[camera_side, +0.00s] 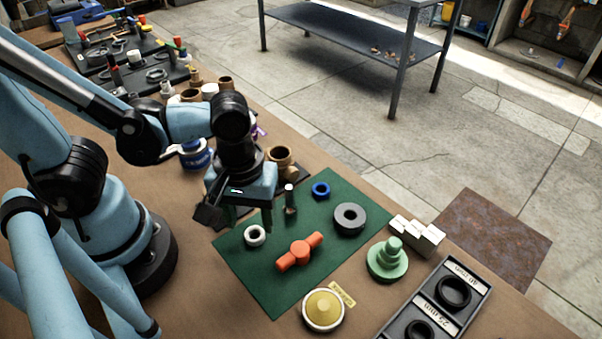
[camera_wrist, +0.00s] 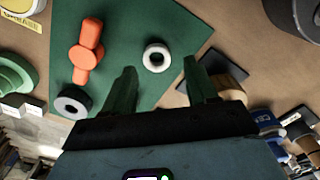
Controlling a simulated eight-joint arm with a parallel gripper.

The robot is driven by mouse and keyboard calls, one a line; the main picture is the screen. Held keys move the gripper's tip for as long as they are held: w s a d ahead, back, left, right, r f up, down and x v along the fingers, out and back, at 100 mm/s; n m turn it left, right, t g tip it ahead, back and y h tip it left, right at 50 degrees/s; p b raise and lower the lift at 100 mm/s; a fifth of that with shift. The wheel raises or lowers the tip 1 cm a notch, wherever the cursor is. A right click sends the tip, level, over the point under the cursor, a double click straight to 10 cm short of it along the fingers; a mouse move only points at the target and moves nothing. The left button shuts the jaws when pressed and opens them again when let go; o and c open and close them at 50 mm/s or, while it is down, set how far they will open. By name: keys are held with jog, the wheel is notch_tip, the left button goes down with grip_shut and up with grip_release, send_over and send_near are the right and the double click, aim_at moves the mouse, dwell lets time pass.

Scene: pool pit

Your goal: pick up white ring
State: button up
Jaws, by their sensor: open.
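The white ring (camera_side: 247,238) lies flat on the green mat (camera_side: 262,283), near its left edge in the side view. In the wrist view the white ring (camera_wrist: 146,57) lies just beyond the fingertips, between their two lines, with its dark hole showing. My gripper (camera_side: 262,218) is above the mat, close to the ring's upper right in the side view. In the wrist view my gripper (camera_wrist: 160,68) has its two fingers spread apart with nothing between them.
An orange part (camera_side: 300,252), a grey ring (camera_side: 340,222) and a blue ring (camera_side: 314,190) lie on the mat. A dark upright peg (camera_side: 290,205) stands close to my gripper. A green stepped piece (camera_side: 386,265) and a yellow-topped disc (camera_side: 323,309) are beyond the mat.

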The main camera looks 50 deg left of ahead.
aim_at(253, 229)
jog(key=shift+f, duration=1.45)
jog(key=c, duration=1)
jog(key=shift+r, duration=0.25)
